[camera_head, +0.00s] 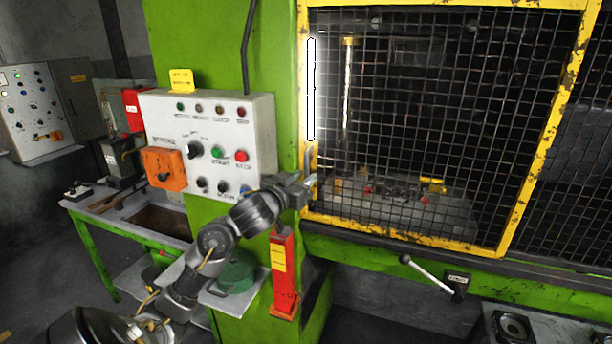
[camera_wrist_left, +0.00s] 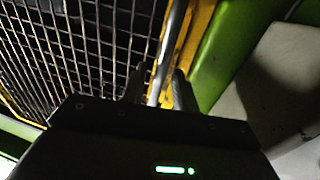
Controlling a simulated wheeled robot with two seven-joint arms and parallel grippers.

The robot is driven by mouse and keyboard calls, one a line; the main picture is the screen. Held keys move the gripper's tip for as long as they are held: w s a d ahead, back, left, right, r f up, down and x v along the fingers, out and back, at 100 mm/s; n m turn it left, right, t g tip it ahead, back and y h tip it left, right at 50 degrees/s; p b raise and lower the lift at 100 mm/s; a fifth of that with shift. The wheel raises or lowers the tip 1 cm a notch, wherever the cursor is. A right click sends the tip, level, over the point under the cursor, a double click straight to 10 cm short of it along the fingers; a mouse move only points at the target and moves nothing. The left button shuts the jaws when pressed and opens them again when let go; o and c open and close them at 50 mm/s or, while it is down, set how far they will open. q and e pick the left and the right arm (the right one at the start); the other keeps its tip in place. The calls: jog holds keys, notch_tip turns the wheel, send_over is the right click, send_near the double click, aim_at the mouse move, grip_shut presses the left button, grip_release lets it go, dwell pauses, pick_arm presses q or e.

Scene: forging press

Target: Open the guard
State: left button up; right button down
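The guard (camera_head: 403,236) is a yellow-framed black wire mesh panel that stands across the front of the green press. Its grey bar handle (camera_head: 308,157) is on the left upright of the frame. My left gripper (camera_head: 307,186) is at the lower part of this handle. In the left wrist view the handle (camera_wrist_left: 168,48) runs down between the two dark fingers of my left gripper (camera_wrist_left: 158,92). The fingers look apart, with narrow gaps beside the bar. My right gripper is not in view.
A white control panel (camera_head: 257,120) with buttons is just left of the guard, above my left forearm. A red post with a yellow label (camera_head: 284,274) stands below the gripper. A lever (camera_head: 428,272) sticks out below the guard. A green-legged bench (camera_head: 95,255) is at left.

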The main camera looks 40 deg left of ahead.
pick_arm(q)
jog(key=shift+w+a, duration=0.15)
jog(key=shift+w, duration=0.8)
grip_shut()
